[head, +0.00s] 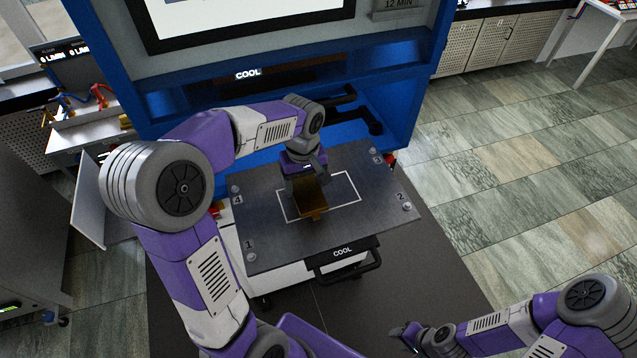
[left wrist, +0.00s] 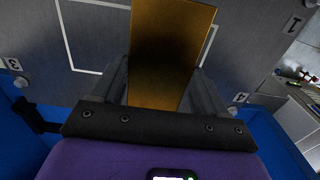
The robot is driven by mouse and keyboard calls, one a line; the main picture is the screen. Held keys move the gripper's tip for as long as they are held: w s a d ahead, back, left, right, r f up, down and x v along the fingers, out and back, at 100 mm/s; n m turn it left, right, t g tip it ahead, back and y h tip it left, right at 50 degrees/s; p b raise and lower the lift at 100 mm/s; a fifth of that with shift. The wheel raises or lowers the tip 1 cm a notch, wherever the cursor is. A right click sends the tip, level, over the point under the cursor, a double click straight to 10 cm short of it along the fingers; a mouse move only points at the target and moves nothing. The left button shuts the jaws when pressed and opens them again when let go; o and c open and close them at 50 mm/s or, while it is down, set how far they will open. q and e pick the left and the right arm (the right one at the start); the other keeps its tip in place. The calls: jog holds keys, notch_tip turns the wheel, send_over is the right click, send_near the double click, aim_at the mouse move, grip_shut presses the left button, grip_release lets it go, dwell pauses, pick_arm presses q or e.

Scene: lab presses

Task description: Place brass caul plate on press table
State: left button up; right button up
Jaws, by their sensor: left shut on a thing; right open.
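The brass caul plate (head: 312,200) is a gold-brown slab over the middle of the dark grey press table (head: 375,222). In the left wrist view the plate (left wrist: 172,45) stands out between both fingers of the gripper (left wrist: 165,90). The plate is within or above the white outlined rectangle on the table; I cannot tell whether it touches the surface. My right gripper (head: 408,338) is open and empty, low at the bottom, away from the table.
The press table has numbered corners with bolts and a "COOL" front label with a handle (head: 345,265). The blue press frame (head: 400,95) stands behind it. A cart with coloured clamps (head: 95,125) is at left. Tiled floor (head: 520,160) at right is clear.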

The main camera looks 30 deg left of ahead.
aim_at(318, 188)
pick_arm(q)
jog(key=shift+w+d, duration=0.95)
jog(key=shift+w, duration=0.1)
jog(key=shift+w+d+f+p, duration=0.15)
jog(key=shift+f+p, duration=0.1)
jog(key=shift+f, duration=0.65)
jog(key=shift+w+f+p, duration=0.1)
jog(key=shift+f+p, duration=0.1)
jog(key=shift+f, duration=0.65)
jog(key=shift+f, duration=0.1)
jog(key=o, duration=1.4)
jog(key=shift+o, duration=0.2)
notch_tip(318, 188, up, 8)
jog(key=shift+f, duration=0.15)
